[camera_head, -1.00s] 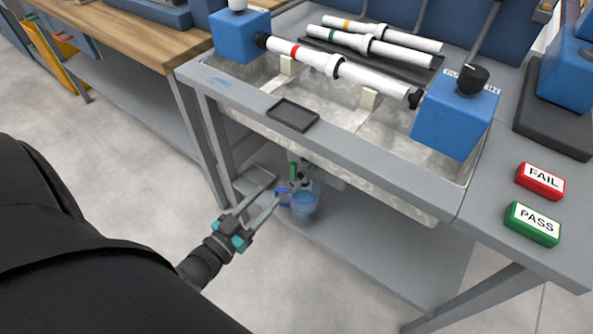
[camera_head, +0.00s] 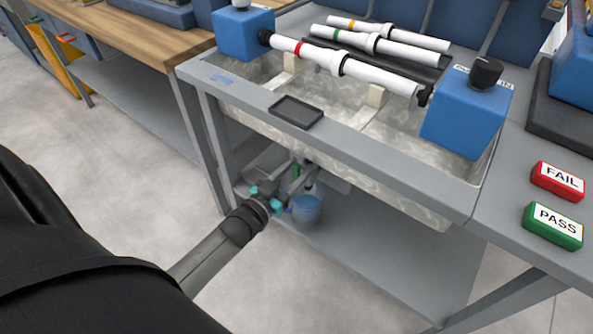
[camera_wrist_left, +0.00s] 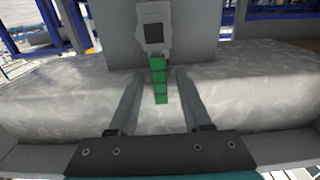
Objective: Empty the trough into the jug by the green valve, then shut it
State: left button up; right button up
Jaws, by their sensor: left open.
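The metal trough (camera_head: 400,140) is set into the grey bench. The green valve handle (camera_wrist_left: 159,80) hangs down in the left wrist view, between my left gripper's open fingers. It shows small under the trough in the head view (camera_head: 296,169). The translucent blue jug (camera_head: 306,208) stands below the trough, right beside my left gripper. My left gripper (camera_wrist_left: 154,98) is open, with one finger on each side of the handle; I cannot tell whether either touches it. In the head view its fingers are mostly hidden behind the wrist. My right gripper is not in view.
A white pipe with a red band (camera_head: 345,66) spans two blue blocks over the trough. Two other pipes (camera_head: 390,47) lie behind it. A small black tray (camera_head: 296,112) sits on the front rim. Red FAIL (camera_head: 558,181) and green PASS (camera_head: 553,226) blocks lie at right.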

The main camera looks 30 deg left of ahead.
pick_arm(q)
grip_shut()
dwell(0.3)
dwell(1.1)
